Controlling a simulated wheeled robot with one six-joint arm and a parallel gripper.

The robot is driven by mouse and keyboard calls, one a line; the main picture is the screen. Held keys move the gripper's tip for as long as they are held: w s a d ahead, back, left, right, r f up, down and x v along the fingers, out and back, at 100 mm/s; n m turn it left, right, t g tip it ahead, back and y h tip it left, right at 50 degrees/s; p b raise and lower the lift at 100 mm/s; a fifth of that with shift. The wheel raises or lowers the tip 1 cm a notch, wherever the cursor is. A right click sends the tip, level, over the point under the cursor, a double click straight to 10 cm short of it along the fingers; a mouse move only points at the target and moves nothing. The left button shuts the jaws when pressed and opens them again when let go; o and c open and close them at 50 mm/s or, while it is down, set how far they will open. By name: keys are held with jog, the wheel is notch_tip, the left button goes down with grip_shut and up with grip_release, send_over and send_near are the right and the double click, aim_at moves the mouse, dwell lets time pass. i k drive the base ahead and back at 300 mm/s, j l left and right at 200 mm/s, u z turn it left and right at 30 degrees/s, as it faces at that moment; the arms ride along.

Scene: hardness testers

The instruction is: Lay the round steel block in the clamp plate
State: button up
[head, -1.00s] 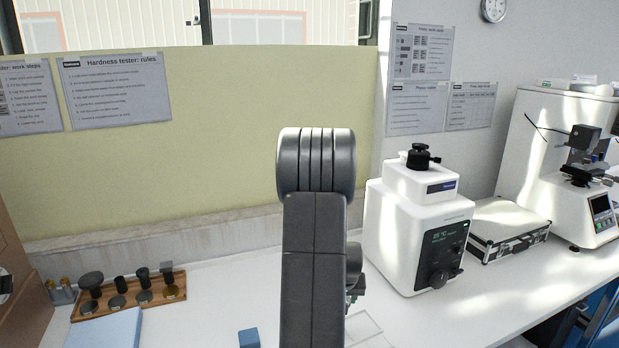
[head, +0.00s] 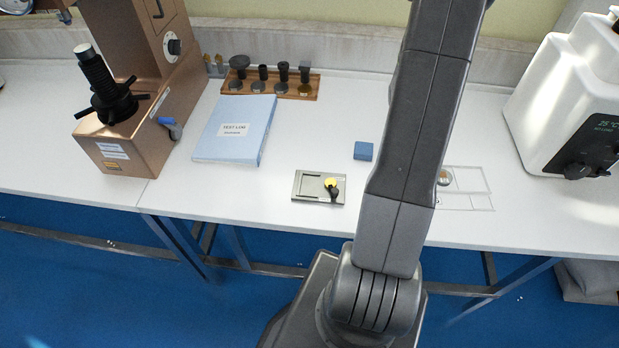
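The clamp plate (head: 308,189), a small grey metal plate with a recess, lies flat near the table's front edge, left of my arm. A yellow round part and a black lever sit at its right side. A small round metallic piece (head: 444,177) shows just right of my arm, inside an outlined area on the table. It looks like the round steel block, but it is partly hidden by my arm and small, so I cannot be sure. My gripper is out of sight; only my arm links show.
A blue block (head: 363,151) stands between clamp plate and arm. A blue test log (head: 235,130) and a wooden rack (head: 290,95) with several dark tools lie behind. A copper-coloured tester (head: 145,130) stands left, a white machine (head: 565,120) right. White table is clear around the plate.

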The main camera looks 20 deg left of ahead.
aim_at(312, 184)
jog(key=u, duration=1.35)
jog(key=k+l+u, duration=0.25)
jog(key=u, duration=0.25)
jog(key=k+l+u, duration=0.3)
jog(key=u, duration=0.15)
jog(key=k+l, duration=0.1)
jog(key=k, duration=0.1)
